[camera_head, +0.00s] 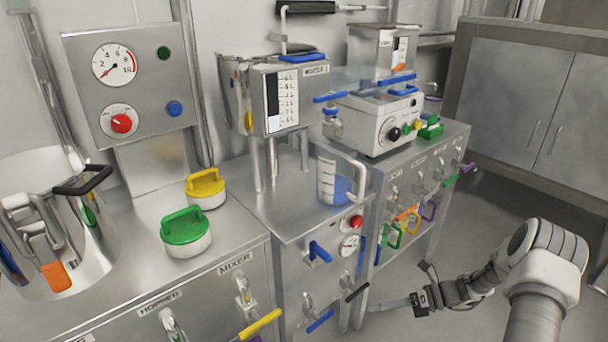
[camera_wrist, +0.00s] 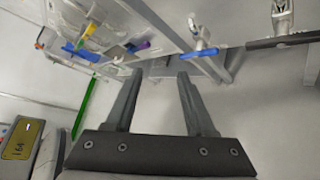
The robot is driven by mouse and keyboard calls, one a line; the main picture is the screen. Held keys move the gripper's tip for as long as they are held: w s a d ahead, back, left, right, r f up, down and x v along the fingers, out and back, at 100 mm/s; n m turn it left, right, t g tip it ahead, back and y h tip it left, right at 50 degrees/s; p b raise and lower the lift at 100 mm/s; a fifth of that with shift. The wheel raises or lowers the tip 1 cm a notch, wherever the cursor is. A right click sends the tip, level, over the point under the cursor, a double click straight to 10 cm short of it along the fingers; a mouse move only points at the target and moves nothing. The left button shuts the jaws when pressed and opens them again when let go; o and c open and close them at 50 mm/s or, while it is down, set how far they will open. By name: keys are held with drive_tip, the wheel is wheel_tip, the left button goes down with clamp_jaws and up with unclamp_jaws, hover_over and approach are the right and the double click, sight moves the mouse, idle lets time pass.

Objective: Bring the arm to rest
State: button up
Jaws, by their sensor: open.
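My gripper (camera_head: 388,304) is low at the front, right of the middle bench, with its fingers pointing left in the head view. In the wrist view my gripper (camera_wrist: 158,76) shows two dark fingers spread apart with nothing between them. My arm reaches in from the lower right, bent at the elbow, with the forearm running down to the left. The fingers look close to the bench's front handles, and I cannot tell the exact gap.
A black handle (camera_head: 357,292) and a blue handle (camera_head: 320,321) stick out near my fingers. A measuring jug (camera_head: 329,180) stands on the middle bench. Green (camera_head: 185,232) and yellow (camera_head: 206,188) lidded caps sit on the left. Open floor (camera_head: 470,215) lies before the grey cabinet (camera_head: 535,95).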

drive_tip(key=s+a+r+n+g+h, duration=0.1)
drive_tip(key=s+a+r+n+h, duration=0.15)
drive_tip(key=r+n, duration=0.4)
drive_tip(key=s+a+r+n+h, duration=0.1)
drive_tip(key=s+r+n+h, duration=0.15)
drive_tip(key=r, duration=0.65)
drive_tip(key=s+a+r+n+g+h, duration=0.1)
drive_tip(key=s+r+n+h, duration=0.15)
drive_tip(key=r+n, duration=0.4)
drive_tip(key=s+a+r+n+t+h, duration=0.1)
drive_tip(key=s+r+n+t+h, duration=0.5)
drive_tip(key=s+r+n, duration=0.9)
wheel_tip(320, 180, up, 25)
drive_tip(key=s+p, duration=0.1)
drive_tip(key=p, duration=2.5)
drive_tip(key=shift+s+a+f+m, duration=0.15)
drive_tip(key=shift+s+m, duration=0.1)
drive_tip(key=shift+m, duration=0.1)
